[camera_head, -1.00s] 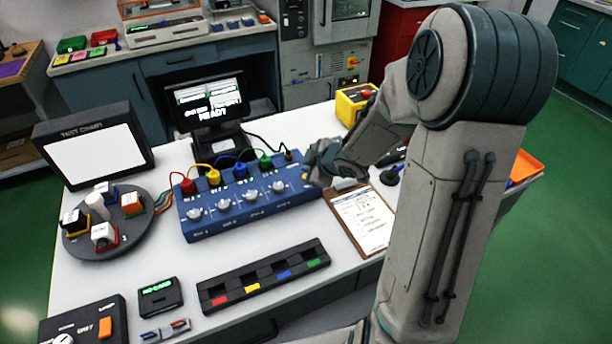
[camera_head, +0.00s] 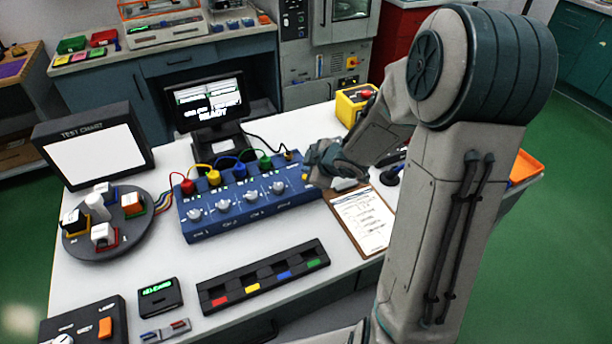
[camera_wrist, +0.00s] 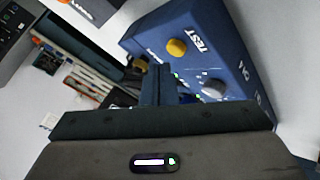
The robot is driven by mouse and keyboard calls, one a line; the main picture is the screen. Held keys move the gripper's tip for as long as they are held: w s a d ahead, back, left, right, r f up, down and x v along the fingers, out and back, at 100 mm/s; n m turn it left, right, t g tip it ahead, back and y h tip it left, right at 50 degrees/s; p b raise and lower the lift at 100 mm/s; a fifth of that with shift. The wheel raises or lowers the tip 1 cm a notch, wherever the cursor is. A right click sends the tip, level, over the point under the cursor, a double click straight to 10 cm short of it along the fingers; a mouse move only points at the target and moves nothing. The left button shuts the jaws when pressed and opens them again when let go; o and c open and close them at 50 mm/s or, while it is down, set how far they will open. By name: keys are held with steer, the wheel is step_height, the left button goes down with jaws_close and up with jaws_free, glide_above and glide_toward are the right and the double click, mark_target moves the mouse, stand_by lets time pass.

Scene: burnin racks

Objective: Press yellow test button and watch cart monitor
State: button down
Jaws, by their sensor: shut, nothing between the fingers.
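The blue test box (camera_head: 245,208) stands on the white table with a row of knobs and coloured plugs. The yellow test button (camera_wrist: 177,47) shows in the wrist view beside the word TEST, with a grey knob near it. In the head view it is a small yellow spot (camera_head: 305,177) at the box's right end, close to my gripper. My gripper (camera_wrist: 157,68) is shut and empty; its tips lie just below the button in the wrist view. I cannot tell whether they touch the box. The cart monitor (camera_head: 209,103) stands behind the box and reads READY.
A clipboard (camera_head: 362,222) lies right of the box. A round tray (camera_head: 110,240) with several blocks stands left, below the test chart (camera_head: 97,150). A black slotted rack (camera_head: 263,276) lies in front. A yellow box (camera_head: 351,104) stands at the back right.

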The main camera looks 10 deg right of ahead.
stand_by(0.5)
steer(key=shift+f+b, duration=0.3)
steer(key=shift+f, duration=0.15)
steer(key=shift+f+b, duration=0.4)
steer(key=shift+f, duration=0.1)
stand_by(0.5)
steer(key=shift+r, duration=0.15)
steer(key=shift+r+p, duration=0.8)
steer(key=shift+p, duration=0.15)
step_height(320, 180, up, 5)
steer(key=p, duration=0.5)
